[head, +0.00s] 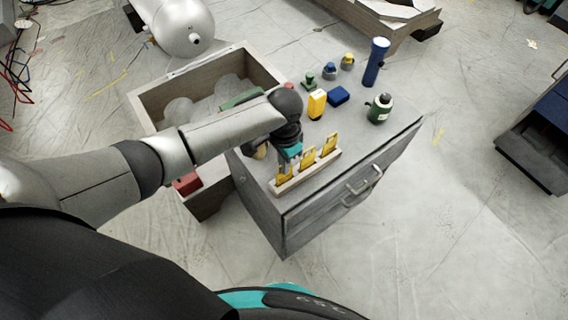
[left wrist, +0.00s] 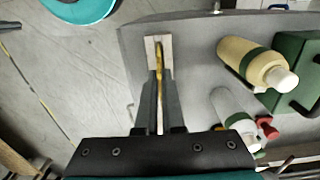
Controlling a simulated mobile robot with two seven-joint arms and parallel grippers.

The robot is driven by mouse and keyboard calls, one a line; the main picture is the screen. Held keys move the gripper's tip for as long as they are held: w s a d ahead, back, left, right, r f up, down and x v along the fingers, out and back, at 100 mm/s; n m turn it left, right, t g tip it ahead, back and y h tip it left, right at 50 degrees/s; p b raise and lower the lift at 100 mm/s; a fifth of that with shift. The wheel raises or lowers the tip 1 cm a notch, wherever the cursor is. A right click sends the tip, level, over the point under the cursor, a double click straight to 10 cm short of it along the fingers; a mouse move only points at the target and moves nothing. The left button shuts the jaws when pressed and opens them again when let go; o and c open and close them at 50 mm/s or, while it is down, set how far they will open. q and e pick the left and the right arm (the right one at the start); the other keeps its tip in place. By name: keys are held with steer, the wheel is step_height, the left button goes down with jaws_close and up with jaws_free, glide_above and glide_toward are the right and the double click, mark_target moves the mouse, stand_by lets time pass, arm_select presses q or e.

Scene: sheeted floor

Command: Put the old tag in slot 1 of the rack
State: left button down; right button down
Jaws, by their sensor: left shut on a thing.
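The pale wooden rack (head: 307,176) stands near the front edge of the grey cabinet top. Three yellow tags show upright along it: a left one (head: 285,177), a middle one (head: 308,158) and a right one (head: 329,145). My left gripper (head: 289,160) is over the rack's left end, shut on the left tag. In the left wrist view, its fingers (left wrist: 159,84) close on a thin yellow tag (left wrist: 160,58), seen edge-on against the rack (left wrist: 149,49). The tag's lower end is hidden, so I cannot tell how deep it sits. My right gripper is not in view.
A wooden crate (head: 158,119) is at the left. A cream bottle (left wrist: 252,62) lies beside the gripper.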

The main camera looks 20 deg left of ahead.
arm_select(q)
steer(key=c, duration=1.5)
jaws_free()
steer(key=shift+f, duration=0.1)
steer(key=o, duration=0.5)
steer(key=shift+c, duration=0.2)
step_height(320, 180, up, 12)
steer(key=p, duration=0.3)
steer(key=shift+r, duration=0.2)
steer(key=shift+f, duration=0.1)
